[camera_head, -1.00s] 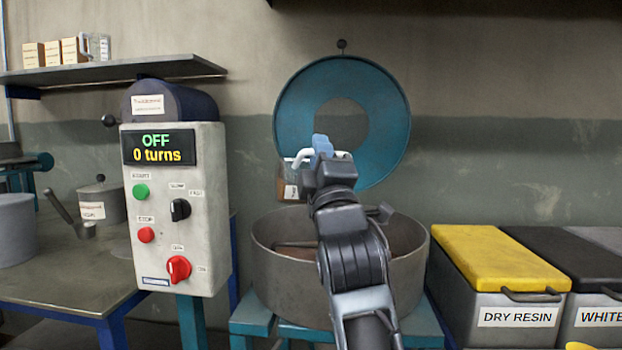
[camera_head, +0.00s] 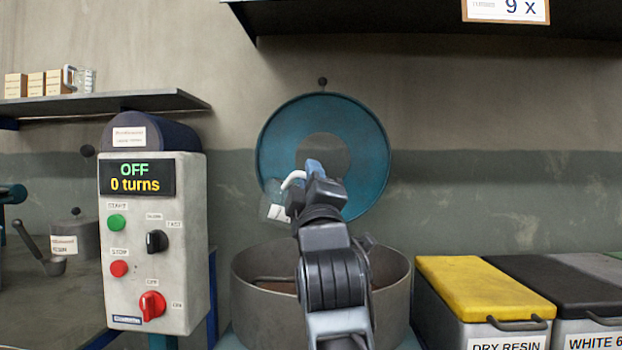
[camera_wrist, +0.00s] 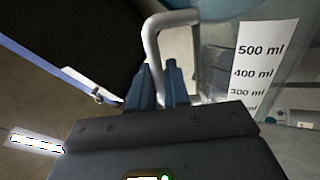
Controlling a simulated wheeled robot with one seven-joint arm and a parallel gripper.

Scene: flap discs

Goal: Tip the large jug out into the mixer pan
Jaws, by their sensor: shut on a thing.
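The large jug (camera_head: 275,211) is clear, with a white handle, and hangs in the air above the left part of the mixer pan. In the wrist view its wall (camera_wrist: 222,75) carries a printed scale with a 500 ml mark. My gripper (camera_head: 312,170) is shut on the jug's white handle, which passes between the blue fingertips (camera_wrist: 160,80) in the wrist view. The mixer pan (camera_head: 258,303) is a round grey metal tub below, partly hidden by my arm. A mixer arm and some brown contents show inside it. Most of the jug and its contents are hidden or unclear.
A blue ring-shaped lid (camera_head: 365,150) stands on the wall behind the jug. The control box (camera_head: 155,250), left of the pan, reads OFF and 0 turns. A yellow-lidded dry resin bin (camera_head: 480,290) stands to the right. A dark shelf (camera_head: 400,20) overhangs above.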

